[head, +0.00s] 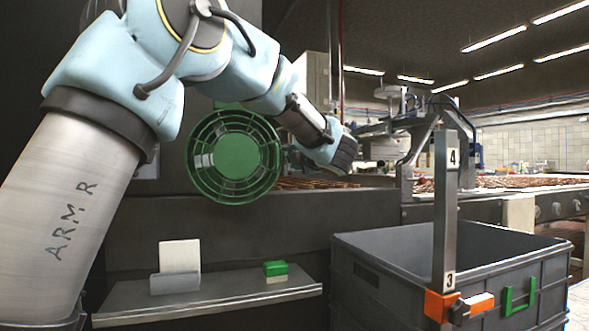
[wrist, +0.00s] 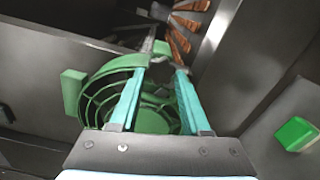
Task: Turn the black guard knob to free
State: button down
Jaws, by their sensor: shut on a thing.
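The round green guard (head: 235,158) with its ringed grille stands upright against the dark machine front in the head view. In the wrist view its green rim and grille (wrist: 95,92) lie below and between my teal fingers. My gripper (wrist: 161,68) is shut on a small dark part at the guard's upper edge, which I take to be the black guard knob (wrist: 160,50). The fingers hide much of it, and its turned position cannot be told. In the head view my forearm reaches past the guard's right side; the fingertips are not clear there.
A shelf (head: 215,304) below the guard carries a white card in a grey holder (head: 178,268) and a green-topped block (head: 275,268). A large grey bin (head: 390,285) and a numbered post (head: 445,220) stand at right. Brown biscuits (wrist: 180,40) lie beyond the guard.

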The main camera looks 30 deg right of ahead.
jog(key=shift+f+n+b, duration=0.1)
jog(key=shift+n+b, duration=0.2)
jog(key=shift+n, duration=0.1)
jog(key=c, duration=0.7)
grip_release()
jog(key=shift+o, duration=0.2)
jog(key=s+a, duration=0.1)
jog(key=s, duration=0.9)
jog(key=shift+s+a, duration=0.15)
jog(key=shift+s, duration=0.25)
